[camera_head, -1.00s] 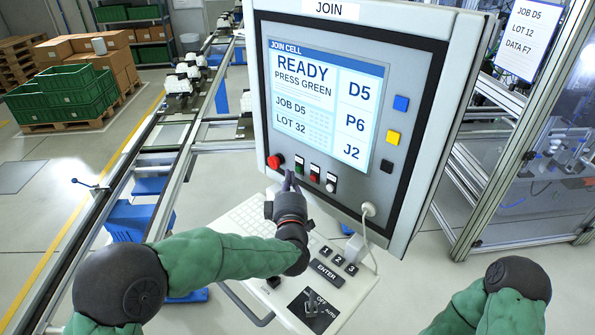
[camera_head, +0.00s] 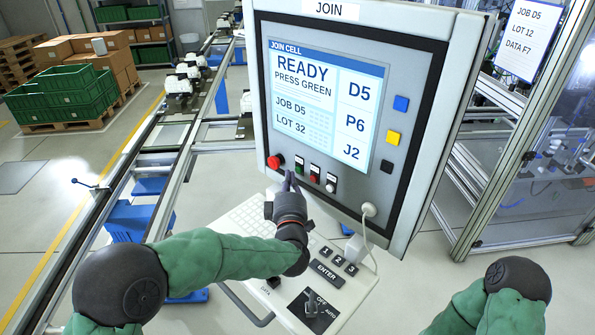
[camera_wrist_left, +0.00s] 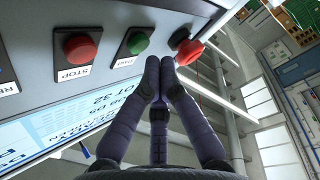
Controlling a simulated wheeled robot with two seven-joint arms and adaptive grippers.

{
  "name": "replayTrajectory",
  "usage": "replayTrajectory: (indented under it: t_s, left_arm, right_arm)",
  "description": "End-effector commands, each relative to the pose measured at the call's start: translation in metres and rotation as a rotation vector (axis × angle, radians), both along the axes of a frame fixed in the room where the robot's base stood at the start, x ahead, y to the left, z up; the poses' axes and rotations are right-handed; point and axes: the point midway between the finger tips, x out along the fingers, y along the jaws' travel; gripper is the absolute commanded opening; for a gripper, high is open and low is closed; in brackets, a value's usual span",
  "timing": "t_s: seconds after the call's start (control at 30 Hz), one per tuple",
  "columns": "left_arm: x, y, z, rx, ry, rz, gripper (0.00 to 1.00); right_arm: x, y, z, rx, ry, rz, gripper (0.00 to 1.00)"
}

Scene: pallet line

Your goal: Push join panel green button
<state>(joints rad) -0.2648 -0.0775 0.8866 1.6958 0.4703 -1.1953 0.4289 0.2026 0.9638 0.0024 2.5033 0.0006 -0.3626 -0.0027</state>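The join panel (camera_head: 418,118) stands in front of me, its screen (camera_head: 325,98) reading "READY PRESS GREEN". The green button (camera_head: 300,168) is in the row below the screen, between the red mushroom knob (camera_head: 274,162) and a red button (camera_head: 314,174). In the left wrist view the green button (camera_wrist_left: 138,42) sits just left of the fingertips. My left gripper (camera_head: 289,178) is just below the green button, fingertips together and empty. In the wrist view its fingertips (camera_wrist_left: 160,68) appear apart from the button. My right gripper is out of view; only part of my right arm shows.
A keyboard shelf (camera_head: 250,222) with ENTER and number keys juts out below the panel. In the wrist view a red STOP button (camera_wrist_left: 80,46) and the red mushroom knob (camera_wrist_left: 190,52) flank the green one. A white cable (camera_head: 368,225) hangs at the panel's lower right.

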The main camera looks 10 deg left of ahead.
Motion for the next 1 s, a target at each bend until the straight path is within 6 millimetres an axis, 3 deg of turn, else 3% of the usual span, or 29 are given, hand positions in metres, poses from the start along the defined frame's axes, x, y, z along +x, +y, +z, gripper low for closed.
replayTrajectory:
  t_s: [1.0]
  left_arm:
    - [0.009, -0.006, 0.0, 0.0, 0.0, 0.0, 0.0]
  right_arm:
    - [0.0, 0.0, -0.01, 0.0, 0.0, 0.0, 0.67]
